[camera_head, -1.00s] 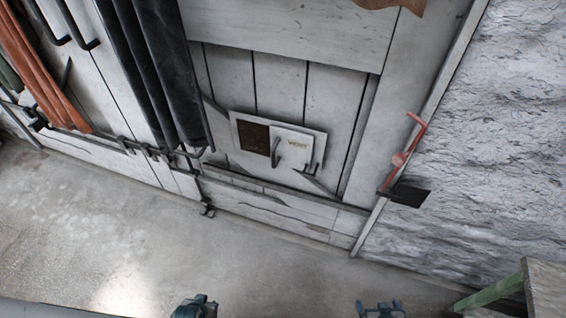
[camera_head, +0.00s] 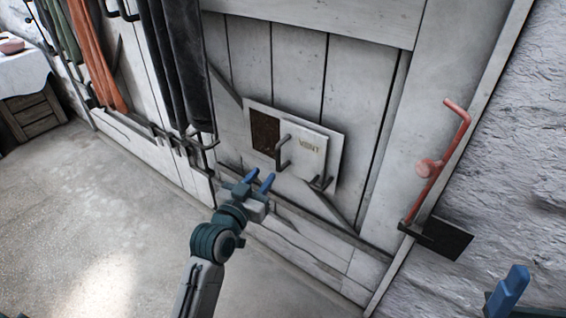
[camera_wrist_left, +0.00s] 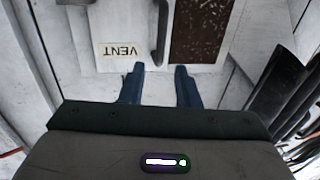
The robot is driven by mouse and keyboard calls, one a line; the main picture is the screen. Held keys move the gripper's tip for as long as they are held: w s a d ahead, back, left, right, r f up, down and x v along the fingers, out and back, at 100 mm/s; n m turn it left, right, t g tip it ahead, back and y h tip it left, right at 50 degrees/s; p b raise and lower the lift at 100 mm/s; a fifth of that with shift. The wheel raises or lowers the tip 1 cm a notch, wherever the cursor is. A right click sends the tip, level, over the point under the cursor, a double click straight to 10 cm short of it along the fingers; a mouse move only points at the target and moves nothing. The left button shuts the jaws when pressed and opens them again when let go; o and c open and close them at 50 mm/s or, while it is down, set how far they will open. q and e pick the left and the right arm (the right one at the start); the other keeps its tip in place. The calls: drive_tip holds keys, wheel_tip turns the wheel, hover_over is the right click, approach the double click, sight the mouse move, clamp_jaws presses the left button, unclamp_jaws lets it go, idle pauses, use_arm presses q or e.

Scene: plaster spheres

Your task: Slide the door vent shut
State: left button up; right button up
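The vent (camera_head: 336,163) is a pale plate low on the white plank door. Its dark opening (camera_head: 265,132) is uncovered at the left. The white sliding cover (camera_head: 311,147), labelled VENT, sits right of the opening, with a dark bar handle (camera_head: 283,153) near its left edge. My left gripper (camera_head: 258,180) is open and empty, just below and left of the handle. In the left wrist view, upside down, the handle (camera_wrist_left: 162,32) lies beyond the gap between the open blue fingers (camera_wrist_left: 160,72). My right gripper (camera_head: 508,290) shows only partly at the lower right corner.
A dark bracket (camera_head: 320,184) stands at the vent's lower right. Dark and orange cloths (camera_head: 92,52) hang at the left. A red bent lever (camera_head: 440,160) is on the right door edge, beside rough wall. The concrete floor (camera_head: 100,210) is clear.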

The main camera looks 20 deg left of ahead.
sight(277, 157)
use_arm(q)
drive_tip(key=w, duration=0.3)
drive_tip(key=w+d+b, duration=0.1)
drive_tip(key=w, duration=0.6)
drive_tip(key=shift+d+f, duration=0.1)
drive_tip(key=shift+d, duration=0.1)
clamp_jaws()
